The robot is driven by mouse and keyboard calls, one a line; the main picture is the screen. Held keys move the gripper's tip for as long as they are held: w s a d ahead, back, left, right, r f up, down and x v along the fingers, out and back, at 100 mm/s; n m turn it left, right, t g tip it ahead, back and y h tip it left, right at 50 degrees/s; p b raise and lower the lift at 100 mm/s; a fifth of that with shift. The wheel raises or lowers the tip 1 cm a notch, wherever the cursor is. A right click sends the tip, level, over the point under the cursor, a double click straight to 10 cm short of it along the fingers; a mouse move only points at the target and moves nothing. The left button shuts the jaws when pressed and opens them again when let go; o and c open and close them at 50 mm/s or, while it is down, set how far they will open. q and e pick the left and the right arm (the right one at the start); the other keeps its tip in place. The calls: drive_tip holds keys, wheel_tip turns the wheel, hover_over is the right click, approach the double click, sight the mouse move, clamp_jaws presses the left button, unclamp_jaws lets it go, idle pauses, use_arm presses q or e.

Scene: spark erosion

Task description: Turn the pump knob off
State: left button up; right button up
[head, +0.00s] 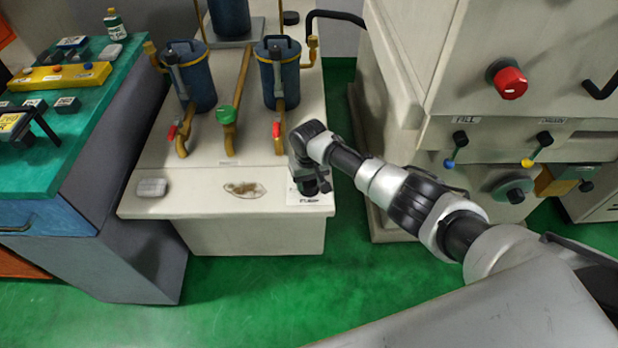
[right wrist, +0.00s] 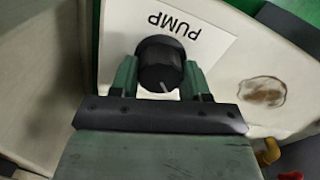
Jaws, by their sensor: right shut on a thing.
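The black pump knob (right wrist: 160,66) sits on a white label plate reading PUMP (right wrist: 198,45) in the right wrist view. My right gripper (right wrist: 161,78) has its two green-grey fingers on either side of the knob and is shut on it. A pale pointer line shows on the knob's lower part in that view. In the head view the right gripper (head: 311,184) points down over the plate (head: 318,199) at the front right corner of the pale bench, and hides most of the knob. My left gripper is not in view.
A machine with a red knob (head: 510,83) stands to the right. Green floor is open in front.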

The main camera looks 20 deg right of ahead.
drive_tip(key=n, duration=0.4)
drive_tip(key=shift+n+p, duration=0.3)
drive_tip(key=n, duration=0.4)
drive_tip(key=shift+n, duration=0.4)
drive_tip(key=o, duration=0.9)
wheel_tip(320, 180, up, 11)
drive_tip(key=shift+f+p, duration=0.1)
drive_tip(key=shift+p, duration=0.65)
drive_tip(key=shift+a, duration=0.1)
